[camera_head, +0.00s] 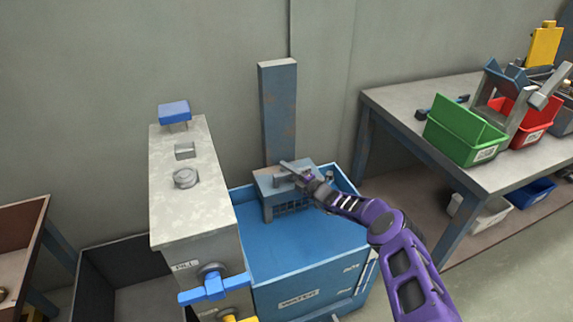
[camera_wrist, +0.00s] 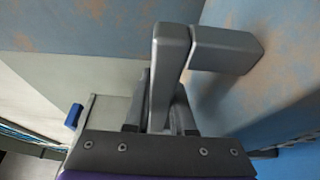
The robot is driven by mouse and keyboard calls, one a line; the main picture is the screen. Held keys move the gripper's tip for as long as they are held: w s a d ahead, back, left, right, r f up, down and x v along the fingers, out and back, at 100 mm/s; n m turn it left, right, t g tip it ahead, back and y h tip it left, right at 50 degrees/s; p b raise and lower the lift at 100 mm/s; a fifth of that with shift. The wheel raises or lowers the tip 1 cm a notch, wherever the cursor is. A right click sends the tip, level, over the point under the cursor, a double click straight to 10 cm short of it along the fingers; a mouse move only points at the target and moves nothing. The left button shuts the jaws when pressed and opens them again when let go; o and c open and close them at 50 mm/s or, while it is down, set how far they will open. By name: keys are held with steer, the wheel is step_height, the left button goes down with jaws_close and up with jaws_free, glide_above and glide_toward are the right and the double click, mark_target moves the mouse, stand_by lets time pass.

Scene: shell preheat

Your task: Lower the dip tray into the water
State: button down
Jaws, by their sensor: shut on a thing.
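The dip tray (camera_head: 268,187) is a blue-grey tray with a barred lower side, next to an upright blue-grey post (camera_head: 278,110). It is at the back of the blue water tank (camera_head: 308,291), and its bars show above the blue water (camera_head: 290,240). My gripper (camera_head: 307,182) is at the tray's grey handle (camera_head: 284,180) and is shut on it. In the wrist view the handle (camera_wrist: 168,65) is a grey bar with a side arm, rising from between my gripper's fingers (camera_wrist: 158,118). The fingertips are partly hidden.
A grey cabinet (camera_head: 190,215) with a blue top knob (camera_head: 174,112) and a blue valve handle (camera_head: 214,288) stands left of the tank. A workbench (camera_head: 400,98) with green (camera_head: 465,130) and red (camera_head: 523,122) bins is at the right. A dark open bin (camera_head: 120,270) is at the lower left.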

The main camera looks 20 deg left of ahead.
steer(key=shift+s+f, duration=0.15)
steer(key=shift+f, duration=0.3)
steer(key=c, duration=0.8)
jaws_free()
steer(key=shift+o, duration=0.2)
steer(key=shift+r, duration=0.1)
steer(key=shift+d+r, duration=0.1)
steer(key=shift+d, duration=0.05)
steer(key=shift+d+p, duration=0.3)
steer(key=p+v, duration=0.3)
steer(key=v, duration=1.3)
steer(key=shift+s+d+p, duration=0.15)
steer(key=shift+s+p, duration=0.2)
steer(key=shift+p, duration=0.05)
